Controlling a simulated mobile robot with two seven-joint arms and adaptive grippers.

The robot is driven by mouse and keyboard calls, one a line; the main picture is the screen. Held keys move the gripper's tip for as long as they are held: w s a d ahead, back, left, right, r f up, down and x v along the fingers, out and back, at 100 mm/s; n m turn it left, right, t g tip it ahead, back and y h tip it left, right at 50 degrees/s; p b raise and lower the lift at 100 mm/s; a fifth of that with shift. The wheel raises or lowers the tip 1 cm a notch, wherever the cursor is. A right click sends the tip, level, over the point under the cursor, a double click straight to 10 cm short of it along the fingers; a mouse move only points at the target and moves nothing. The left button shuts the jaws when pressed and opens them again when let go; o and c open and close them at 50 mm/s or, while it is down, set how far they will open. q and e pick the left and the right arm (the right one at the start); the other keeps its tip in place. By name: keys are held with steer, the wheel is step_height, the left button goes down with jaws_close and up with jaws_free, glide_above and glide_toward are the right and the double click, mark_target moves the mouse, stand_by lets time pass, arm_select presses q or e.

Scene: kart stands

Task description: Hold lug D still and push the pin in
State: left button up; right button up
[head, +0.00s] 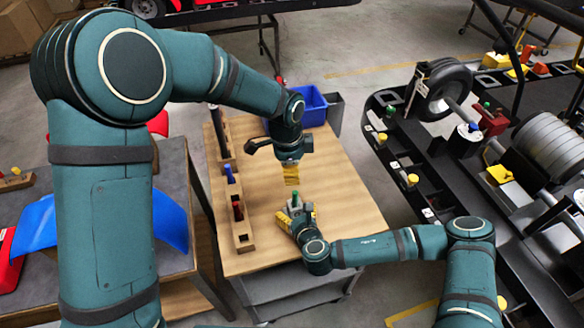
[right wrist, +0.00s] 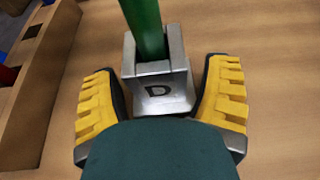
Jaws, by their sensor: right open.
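A wooden rack (head: 243,241) with a blue pin (head: 229,174) and a red pin (head: 238,208) runs along the table's left side. A blue bin (head: 308,107) stands at the back. A kart frame (head: 415,178) with wheels is at the right. The table's right side is clear.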

steer(key=v, duration=1.2)
